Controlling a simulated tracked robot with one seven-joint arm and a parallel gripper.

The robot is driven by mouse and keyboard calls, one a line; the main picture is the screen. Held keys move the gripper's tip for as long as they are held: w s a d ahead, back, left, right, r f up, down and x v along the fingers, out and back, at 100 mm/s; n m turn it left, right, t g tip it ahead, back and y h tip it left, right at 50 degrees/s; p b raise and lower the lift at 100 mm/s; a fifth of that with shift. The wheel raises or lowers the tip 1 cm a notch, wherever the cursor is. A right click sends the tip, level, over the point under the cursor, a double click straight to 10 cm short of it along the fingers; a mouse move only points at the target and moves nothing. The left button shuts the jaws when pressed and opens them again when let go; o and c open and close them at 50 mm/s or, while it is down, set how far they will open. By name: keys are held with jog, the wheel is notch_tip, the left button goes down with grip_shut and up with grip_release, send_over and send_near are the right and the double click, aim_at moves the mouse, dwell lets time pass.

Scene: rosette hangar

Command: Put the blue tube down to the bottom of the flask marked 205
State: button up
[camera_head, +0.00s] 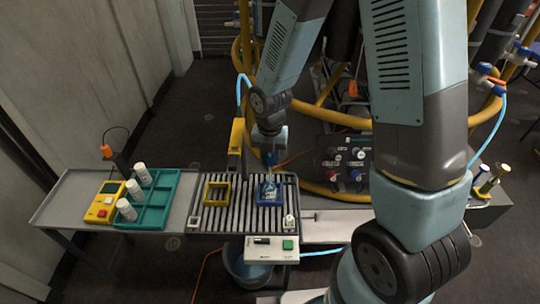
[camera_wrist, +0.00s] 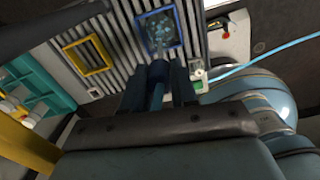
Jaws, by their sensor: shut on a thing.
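My gripper (camera_head: 270,147) points down over the slatted bench top. In the wrist view my gripper (camera_wrist: 158,88) is shut on the blue tube (camera_wrist: 157,72), which sits between its two dark fingers. A short length of the blue tube (camera_head: 270,158) shows below the fingers in the head view. A clear flask (camera_head: 270,187) with bluish glass stands in a blue square holder (camera_head: 262,202) right below. The flask (camera_wrist: 158,30) also shows beyond the fingertips in the wrist view. Whether the tube's lower end is inside the flask neck I cannot tell. No number is readable on the flask.
An empty yellow square holder (camera_head: 217,193) stands left of the blue one. A green rack (camera_head: 158,207) with white bottles and a yellow box (camera_head: 105,201) lie further left. A yellow upright (camera_head: 236,137) stands close to my gripper's left. A bucket (camera_head: 247,267) sits under the bench.

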aim_at(270, 167)
jog(key=shift+f, duration=2.4)
jog(key=o, duration=1.6)
jog(key=shift+r, duration=3.05)
